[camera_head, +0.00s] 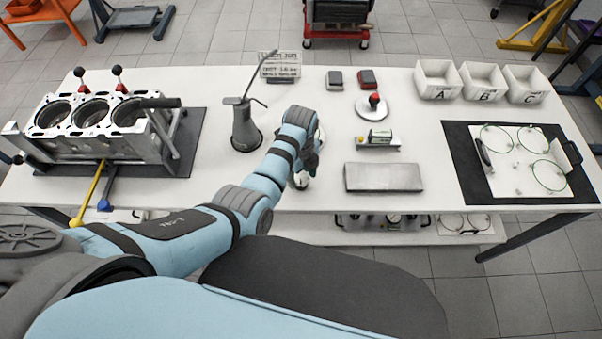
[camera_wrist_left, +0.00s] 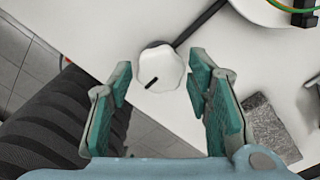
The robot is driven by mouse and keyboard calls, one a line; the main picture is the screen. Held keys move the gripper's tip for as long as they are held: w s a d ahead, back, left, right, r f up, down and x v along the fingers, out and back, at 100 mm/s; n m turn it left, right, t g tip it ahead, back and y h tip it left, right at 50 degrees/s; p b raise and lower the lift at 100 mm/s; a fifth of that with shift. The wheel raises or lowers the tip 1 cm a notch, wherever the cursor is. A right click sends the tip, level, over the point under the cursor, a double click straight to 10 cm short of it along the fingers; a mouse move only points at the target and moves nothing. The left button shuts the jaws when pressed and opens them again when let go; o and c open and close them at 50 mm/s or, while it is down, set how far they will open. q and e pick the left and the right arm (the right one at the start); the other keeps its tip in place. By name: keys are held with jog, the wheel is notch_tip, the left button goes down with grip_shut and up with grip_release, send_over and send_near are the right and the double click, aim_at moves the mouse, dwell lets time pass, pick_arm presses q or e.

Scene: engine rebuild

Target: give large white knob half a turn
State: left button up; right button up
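The large white knob (camera_wrist_left: 158,68) has a scalloped rim and a black mark pointing to the lower left in the left wrist view. In the head view only a little of the white knob (camera_head: 300,181) shows under my left gripper (camera_head: 309,158). In the left wrist view the fingers of my left gripper (camera_wrist_left: 160,74) are spread, one on each side of the knob. Clear gaps show between fingers and knob, so it is not clamped. A dark bar (camera_wrist_left: 200,22) runs from the knob to the upper right. My right gripper is not in view.
An oil can (camera_head: 245,130) stands left of my left gripper. An engine block (camera_head: 90,125) is on the far left. White bins (camera_head: 438,92) stand at the back right.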

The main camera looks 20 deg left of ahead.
pick_arm(q)
jog(key=c, duration=0.7)
